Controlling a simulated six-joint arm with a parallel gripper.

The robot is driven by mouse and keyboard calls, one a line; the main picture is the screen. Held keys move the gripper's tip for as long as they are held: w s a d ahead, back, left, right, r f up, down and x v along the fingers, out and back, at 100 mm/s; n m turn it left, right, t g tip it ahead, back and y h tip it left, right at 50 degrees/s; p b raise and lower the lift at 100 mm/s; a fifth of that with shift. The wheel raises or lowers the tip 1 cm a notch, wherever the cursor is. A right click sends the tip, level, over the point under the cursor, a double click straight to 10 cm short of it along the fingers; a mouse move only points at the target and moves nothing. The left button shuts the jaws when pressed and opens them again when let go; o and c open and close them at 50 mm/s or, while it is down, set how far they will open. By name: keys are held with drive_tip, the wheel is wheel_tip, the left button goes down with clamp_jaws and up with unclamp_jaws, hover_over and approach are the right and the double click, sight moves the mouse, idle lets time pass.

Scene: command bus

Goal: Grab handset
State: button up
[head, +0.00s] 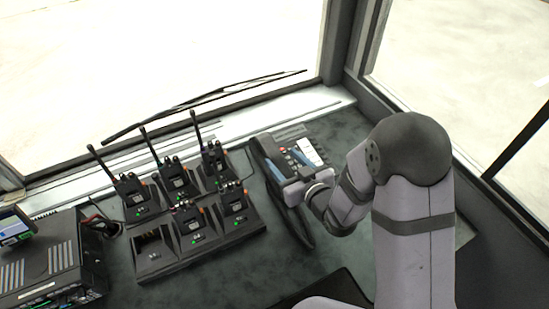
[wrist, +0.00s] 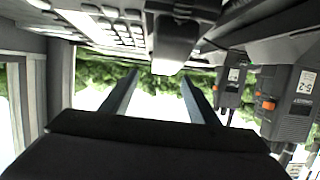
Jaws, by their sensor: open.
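The black handset (head: 263,148) of the desk phone lies lengthwise along the phone's left side in the head view. My gripper (head: 286,163) is over it and hides its middle; the lower end shows below the gripper. The phone (head: 312,150) has a keypad and a white label. In the wrist view my gripper (wrist: 160,95) has its two fingers spread, with nothing held between them. A dark grey block (wrist: 175,42), probably part of the handset or its cradle, shows beyond and between the fingertips. Whether the fingers touch the handset cannot be told.
Several radios with antennas stand in a black charger rack (head: 150,262) left of the phone; one slot is empty. Radios (wrist: 288,100) also show close on the right in the wrist view. A black box (head: 50,262) with a screen is at far left. Windows border the dashboard.

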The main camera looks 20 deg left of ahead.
sight(275, 155)
drive_tip(key=shift+w+a+f+p, duration=0.3)
drive_tip(key=shift+a+f+p, duration=0.05)
drive_tip(key=shift+a, duration=0.25)
drive_tip(key=shift+f+p+x, duration=0.2)
drive_tip(key=shift+p+x, duration=0.35)
drive_tip(key=shift+x, duration=1.35)
drive_tip(key=shift+s, duration=0.15)
